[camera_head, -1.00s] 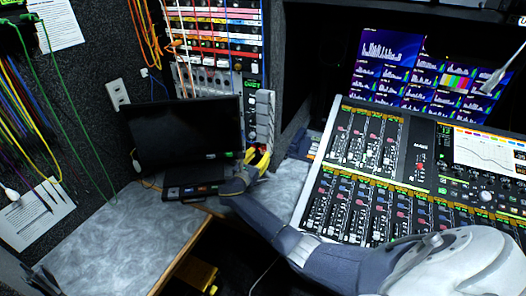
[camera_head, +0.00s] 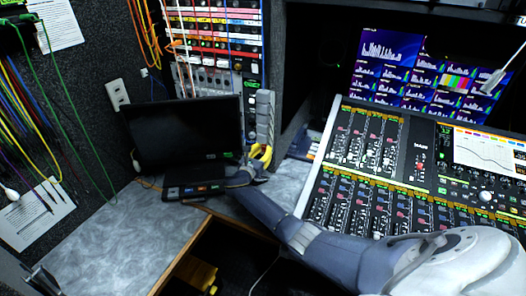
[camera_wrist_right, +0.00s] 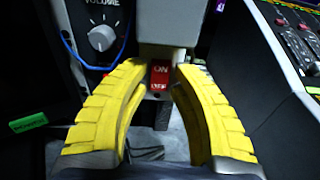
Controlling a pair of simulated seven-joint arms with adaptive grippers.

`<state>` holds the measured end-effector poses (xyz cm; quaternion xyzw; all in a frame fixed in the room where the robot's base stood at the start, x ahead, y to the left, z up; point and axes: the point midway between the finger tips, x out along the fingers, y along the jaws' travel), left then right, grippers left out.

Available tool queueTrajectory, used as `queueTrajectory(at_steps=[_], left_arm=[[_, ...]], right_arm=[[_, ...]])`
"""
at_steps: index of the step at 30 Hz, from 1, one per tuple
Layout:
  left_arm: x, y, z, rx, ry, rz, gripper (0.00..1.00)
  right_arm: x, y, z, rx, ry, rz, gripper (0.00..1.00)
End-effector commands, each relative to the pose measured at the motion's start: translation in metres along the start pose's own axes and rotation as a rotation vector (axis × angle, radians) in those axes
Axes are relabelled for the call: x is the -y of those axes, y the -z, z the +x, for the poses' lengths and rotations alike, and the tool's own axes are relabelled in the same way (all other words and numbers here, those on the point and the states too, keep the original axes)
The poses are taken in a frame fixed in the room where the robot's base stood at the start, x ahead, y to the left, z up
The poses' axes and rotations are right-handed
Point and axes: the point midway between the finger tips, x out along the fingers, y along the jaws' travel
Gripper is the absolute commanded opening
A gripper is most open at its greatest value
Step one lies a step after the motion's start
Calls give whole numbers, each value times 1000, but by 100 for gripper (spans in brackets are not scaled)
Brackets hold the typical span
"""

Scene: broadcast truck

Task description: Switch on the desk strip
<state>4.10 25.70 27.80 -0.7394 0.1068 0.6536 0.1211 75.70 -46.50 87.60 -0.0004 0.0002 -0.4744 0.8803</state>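A red rocker switch (camera_wrist_right: 160,74) marked "ON" shows in the right wrist view, at the lower end of a pale grey upright body (camera_wrist_right: 168,22). I cannot tell how the rocker is set. My right gripper (camera_wrist_right: 157,70) has two curved yellow fingers, apart, with the switch framed between their tips. Nothing is held, and I cannot tell whether a tip touches the switch. In the head view the right gripper (camera_head: 261,153) is beside the monitor, below the rack, and the switch cannot be made out.
A black monitor (camera_head: 187,130) stands left of my right gripper, with a dark box (camera_head: 195,190) at its foot. A large mixing console (camera_head: 385,165) is on the right. A volume knob (camera_wrist_right: 102,37) with a blue cable beside it is close to the left finger. The grey desk (camera_head: 110,240) is clear at left.

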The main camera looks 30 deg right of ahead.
Motion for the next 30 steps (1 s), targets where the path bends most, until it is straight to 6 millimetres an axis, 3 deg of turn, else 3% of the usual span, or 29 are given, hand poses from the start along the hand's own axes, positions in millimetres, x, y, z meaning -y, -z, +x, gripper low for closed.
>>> queueTrajectory(at_steps=[6,16,30], left_arm=[[0,0,0,-1,0,0,44],[0,0,0,-1,0,0,44],[0,0,0,-1,0,0,44]], right_arm=[[0,0,0,0,0,0,0],[0,0,0,-9,1,1,0],[0,-4,0,-183,0,2,0]])
